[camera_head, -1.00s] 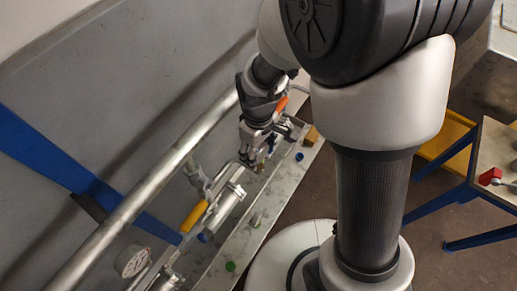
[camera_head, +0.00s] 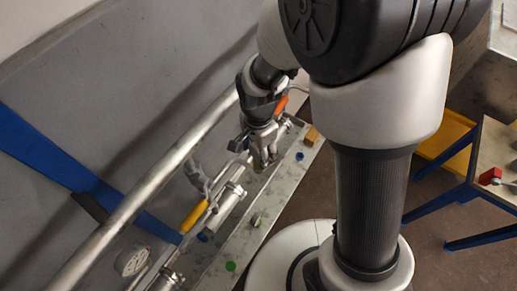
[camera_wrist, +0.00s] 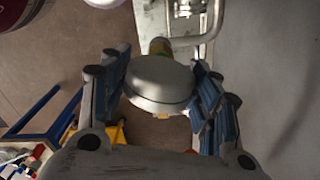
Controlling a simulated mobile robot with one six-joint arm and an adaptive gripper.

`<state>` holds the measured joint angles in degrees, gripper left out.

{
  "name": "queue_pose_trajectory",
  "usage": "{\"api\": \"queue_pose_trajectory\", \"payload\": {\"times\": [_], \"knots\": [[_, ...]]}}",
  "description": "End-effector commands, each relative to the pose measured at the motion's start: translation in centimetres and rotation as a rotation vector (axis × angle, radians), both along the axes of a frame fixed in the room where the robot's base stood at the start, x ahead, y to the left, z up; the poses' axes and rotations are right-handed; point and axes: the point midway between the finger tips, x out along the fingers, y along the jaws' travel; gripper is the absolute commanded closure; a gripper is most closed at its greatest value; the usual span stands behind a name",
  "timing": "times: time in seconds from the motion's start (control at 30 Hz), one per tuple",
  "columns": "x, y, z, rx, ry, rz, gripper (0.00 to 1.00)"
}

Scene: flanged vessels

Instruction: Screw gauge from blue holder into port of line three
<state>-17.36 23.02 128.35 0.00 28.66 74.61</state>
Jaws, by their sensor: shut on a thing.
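My gripper (camera_head: 264,145) is at the pipework along the wall in the head view, pointing down. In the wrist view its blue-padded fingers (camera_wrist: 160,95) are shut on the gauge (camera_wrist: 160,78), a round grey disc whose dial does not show. A yellowish fitting (camera_wrist: 160,47) shows just beyond the gauge's edge; whether the gauge's thread sits in a port there is hidden. I cannot tell which line this is. A small blue round piece (camera_head: 300,156) lies on the ledge right of the gripper; I cannot tell if it is the blue holder.
An orange handle (camera_head: 282,104) is close behind my gripper. A thick rail (camera_head: 150,185) runs along the left. A green disc (camera_head: 231,266) lies on the ledge.

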Motion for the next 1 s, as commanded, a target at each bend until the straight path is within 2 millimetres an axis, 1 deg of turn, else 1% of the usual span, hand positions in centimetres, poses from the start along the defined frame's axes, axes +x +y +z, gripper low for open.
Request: {"api": "queue_pose_trajectory", "payload": {"times": [0.1,0.23,0.33,0.47,0.5,0.83,1.0], "knots": [[0.17,0.04,0.10,0.002,-0.005,-0.211,0.76],[0.17,0.04,0.08,0.002,-0.005,-0.420,0.76],[0.17,0.04,0.07,0.002,-0.004,-0.497,0.76],[0.17,0.04,0.07,0.002,-0.004,-0.506,0.76],[0.18,0.04,0.08,0.002,-0.004,-0.505,0.42],[0.08,0.01,0.00,0.001,-0.002,-0.503,0.20],[0.04,0.01,-0.02,0.000,-0.001,-0.503,0.20]]}}
